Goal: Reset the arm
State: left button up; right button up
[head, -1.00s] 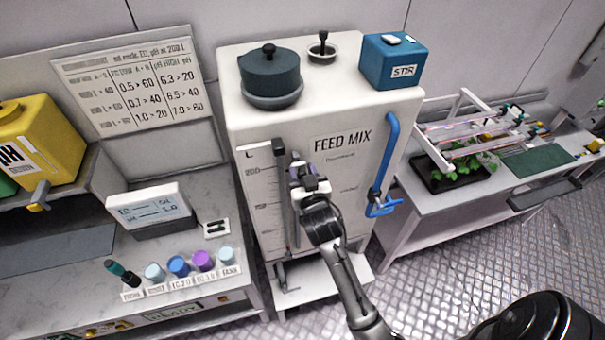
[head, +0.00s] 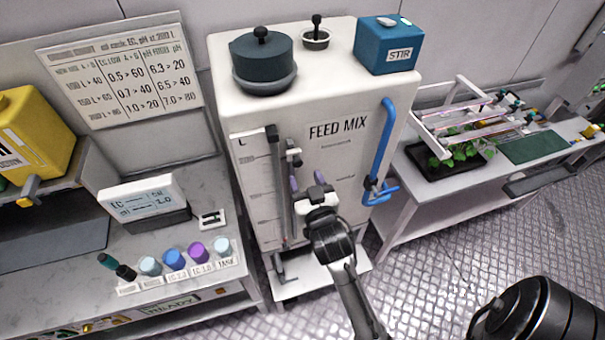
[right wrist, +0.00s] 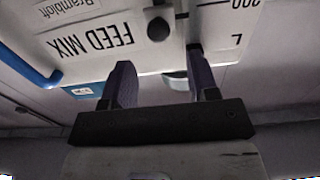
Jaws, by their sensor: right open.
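My right gripper (head: 306,182) is in front of the white feed mix tank (head: 350,165), just right of the dark vertical rail on the tank's front. In the right wrist view, its two purple-grey fingers (right wrist: 158,82) stand apart with nothing between them. The tank's face with its FEED MIX lettering (right wrist: 92,42) shows upside down beyond the fingers. A dark round knob (right wrist: 158,28) appears near the space between the fingertips, and I cannot tell how far it is from them. My left gripper is not in view.
A blue pipe handle (head: 380,150) runs down the tank's right side. A blue STIR box (head: 388,48) and a dark lidded pot (head: 263,62) sit on top. Several coloured caps stand on the left bench (head: 70,268). A plant tray (head: 432,170) is on the right table.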

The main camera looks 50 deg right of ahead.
jog(key=shift+s+a, duration=0.1)
jog(key=shift+s, duration=0.15)
dwell(0.5)
jog(key=s+a+f+n+g+y+p, duration=0.1)
jog(key=s+a+f+n+g+y, duration=0.25)
jog(key=a+f+g+y, duration=0.3)
jog(key=s+a+f+n+g+y+p, duration=0.1)
jog(key=s+a+n+g+p, duration=0.1)
jog(key=s, duration=0.8)
jog(key=s+a+f+n+g+y+p, duration=0.1)
jog(key=s+a+n+g+p, duration=0.1)
jog(key=s+p, duration=0.4)
jog(key=s+a+g, duration=0.1)
jog(key=s, duration=0.3)
jog(key=shift+a+f+g, duration=0.3)
jog(key=shift+a+g, duration=0.05)
jog(key=shift+a, duration=0.05)
jog(key=shift+y, duration=0.25)
